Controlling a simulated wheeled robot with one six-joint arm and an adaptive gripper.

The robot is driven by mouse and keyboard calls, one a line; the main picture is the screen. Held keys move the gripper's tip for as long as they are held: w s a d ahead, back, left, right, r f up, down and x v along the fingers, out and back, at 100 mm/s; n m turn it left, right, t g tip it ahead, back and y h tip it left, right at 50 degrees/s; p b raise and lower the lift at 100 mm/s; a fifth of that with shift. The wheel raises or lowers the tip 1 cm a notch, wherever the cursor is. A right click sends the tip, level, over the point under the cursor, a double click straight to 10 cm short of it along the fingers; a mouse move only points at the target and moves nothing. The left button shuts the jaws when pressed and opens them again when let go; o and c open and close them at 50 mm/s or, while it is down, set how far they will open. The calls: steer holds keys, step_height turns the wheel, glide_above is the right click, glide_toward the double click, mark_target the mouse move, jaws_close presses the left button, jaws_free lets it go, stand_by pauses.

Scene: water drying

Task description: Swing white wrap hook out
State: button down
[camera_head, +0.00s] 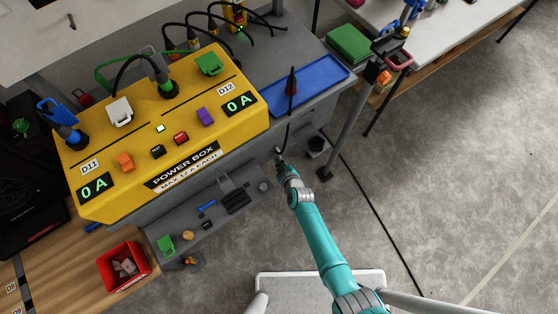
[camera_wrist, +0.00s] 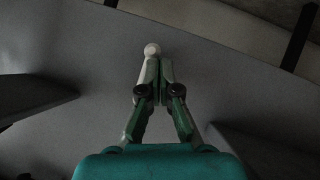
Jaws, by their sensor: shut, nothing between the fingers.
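My gripper (camera_head: 280,158) is at the front side of the grey bench, below the blue tray. In the wrist view my gripper (camera_wrist: 160,62) has its two fingers together with nothing between them. A pale white, round-ended piece (camera_wrist: 152,49) shows right at the fingertips, beside the left finger; it looks like the white wrap hook. Most of it is hidden behind the finger, and I cannot tell whether they touch. In the head view the hook is too small to make out at the gripper's tip.
A yellow power box (camera_head: 160,130) with plugs and cables stands on the bench left of my arm. A red bin (camera_head: 124,268) stands lower left. Open floor (camera_head: 460,200) lies to the right.

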steer(key=v, duration=1.2)
steer(key=shift+r, duration=0.25)
steer(key=s+d+r+m+t+h, duration=0.1)
steer(key=s+d+r+m, duration=0.1)
steer(key=s+d+r, duration=0.3)
steer(key=s+d+r+m+h, duration=0.1)
steer(key=s+d+r, duration=0.15)
steer(key=s, duration=0.55)
steer(key=s+d+r+m+t, duration=0.1)
steer(key=s+d+r+m, duration=0.1)
steer(key=s+d+r, duration=0.3)
steer(key=s+d+r+m+t+h, duration=0.1)
steer(key=s+r+m, duration=0.1)
steer(key=s+r, duration=0.4)
steer(key=s+r+m+h, duration=0.1)
steer(key=s+r, duration=0.5)
steer(key=r, duration=0.8)
steer(key=shift+s+d+r+m+t, duration=0.2)
steer(key=shift+d+r+m+t, duration=0.2)
steer(key=shift+m, duration=0.1)
